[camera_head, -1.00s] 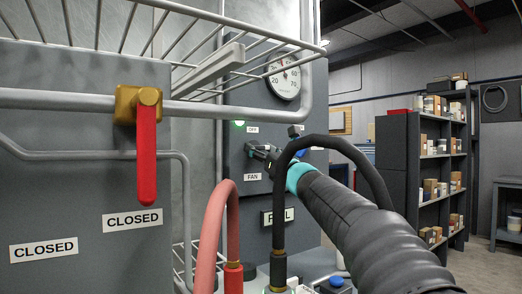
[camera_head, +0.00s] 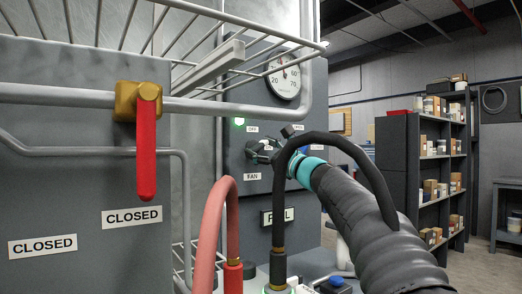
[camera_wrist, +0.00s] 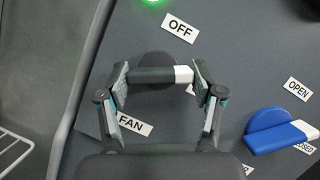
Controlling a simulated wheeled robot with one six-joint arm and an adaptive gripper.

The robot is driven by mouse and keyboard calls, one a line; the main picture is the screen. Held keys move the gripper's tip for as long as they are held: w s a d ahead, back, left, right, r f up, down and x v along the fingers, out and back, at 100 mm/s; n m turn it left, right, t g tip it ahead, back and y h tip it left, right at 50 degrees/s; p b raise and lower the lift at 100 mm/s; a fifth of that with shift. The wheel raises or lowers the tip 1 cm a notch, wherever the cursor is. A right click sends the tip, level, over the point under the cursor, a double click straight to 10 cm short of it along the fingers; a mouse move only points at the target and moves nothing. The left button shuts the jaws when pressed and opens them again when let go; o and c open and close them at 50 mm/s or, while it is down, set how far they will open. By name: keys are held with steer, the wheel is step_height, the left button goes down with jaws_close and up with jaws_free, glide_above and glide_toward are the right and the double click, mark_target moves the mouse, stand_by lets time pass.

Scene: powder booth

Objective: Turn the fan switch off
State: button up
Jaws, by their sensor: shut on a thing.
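The fan switch (camera_wrist: 155,77) is a black bar knob with a white tip on a dark round base. In the wrist view the bar lies level, its white tip to the right. The OFF label (camera_wrist: 180,28) is above it and the FAN label (camera_wrist: 134,124) is below left. My gripper (camera_wrist: 160,82) is shut on the switch, one finger at each end of the bar. In the head view my gripper (camera_head: 260,151) is at the grey panel above the FAN label (camera_head: 252,176); it mostly hides the switch.
A blue knob (camera_wrist: 278,132) sits right of my gripper by an OPEN label. A green light (camera_head: 239,121) glows above OFF. A gauge (camera_head: 286,81) is higher. A red-handled valve (camera_head: 146,145) and pipes stand left; red and black hoses rise in front.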

steer(key=n+g, duration=0.1)
steer(key=n, duration=0.3)
steer(key=n+g, duration=0.2)
steer(key=n, duration=0.2)
steer(key=shift+r+g+y, duration=0.15)
steer(key=shift+g+y, duration=0.15)
steer(key=shift+y, duration=0.1)
steer(key=n+g, duration=0.1)
steer(key=n, duration=0.2)
steer(key=n+h, duration=0.1)
steer(key=n, duration=0.1)
steer(key=shift+n+g, duration=0.4)
steer(key=o, duration=1.1)
steer(key=shift+o, duration=0.2)
steer(key=v, duration=1.2)
steer(key=shift+r, duration=0.15)
